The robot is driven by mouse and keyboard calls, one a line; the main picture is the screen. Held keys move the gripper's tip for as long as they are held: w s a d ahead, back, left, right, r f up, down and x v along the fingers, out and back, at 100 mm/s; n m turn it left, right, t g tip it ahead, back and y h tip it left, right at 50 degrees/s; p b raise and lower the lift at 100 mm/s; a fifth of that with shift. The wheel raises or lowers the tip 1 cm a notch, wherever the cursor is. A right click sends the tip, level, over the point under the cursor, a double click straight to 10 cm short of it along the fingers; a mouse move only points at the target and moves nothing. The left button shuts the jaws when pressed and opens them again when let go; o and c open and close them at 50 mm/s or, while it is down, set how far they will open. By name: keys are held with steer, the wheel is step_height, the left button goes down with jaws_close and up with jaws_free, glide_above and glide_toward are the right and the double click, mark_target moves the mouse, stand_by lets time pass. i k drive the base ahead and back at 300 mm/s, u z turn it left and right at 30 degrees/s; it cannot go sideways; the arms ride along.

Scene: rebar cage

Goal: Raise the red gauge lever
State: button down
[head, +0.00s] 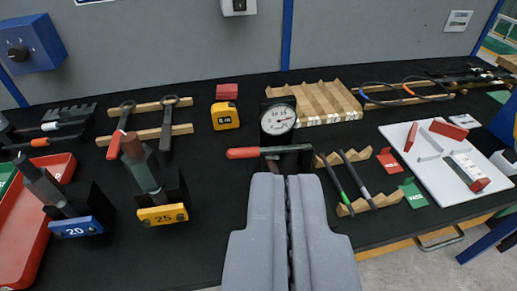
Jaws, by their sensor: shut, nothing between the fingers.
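The red gauge lever (244,153) sticks out to the left from the dial gauge stand in the middle of the bench and lies about level. The round white dial (279,119) sits above it in a dark housing. My gripper (286,180) is shut and empty, its grey fingers pointing toward the gauge. The fingertips are just below and in front of the lever's dark pivot end and hide the lower part of the stand. I cannot tell whether they touch the stand. The red handle is in plain view, to the left of the fingertips.
A yellow tape measure (225,116) and a red block (227,91) lie behind the lever. Tools in blocks marked 25 (163,215) and 20 (75,227) stand left. Pens on a wooden rack (357,180) lie close right, with a white board (446,162) beyond.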

mark_target(251, 152)
steer(key=z, duration=1.95)
steer(key=k, duration=0.7)
steer(key=u, duration=1.35)
steer(key=i, duration=1)
steer(key=z, duration=0.05)
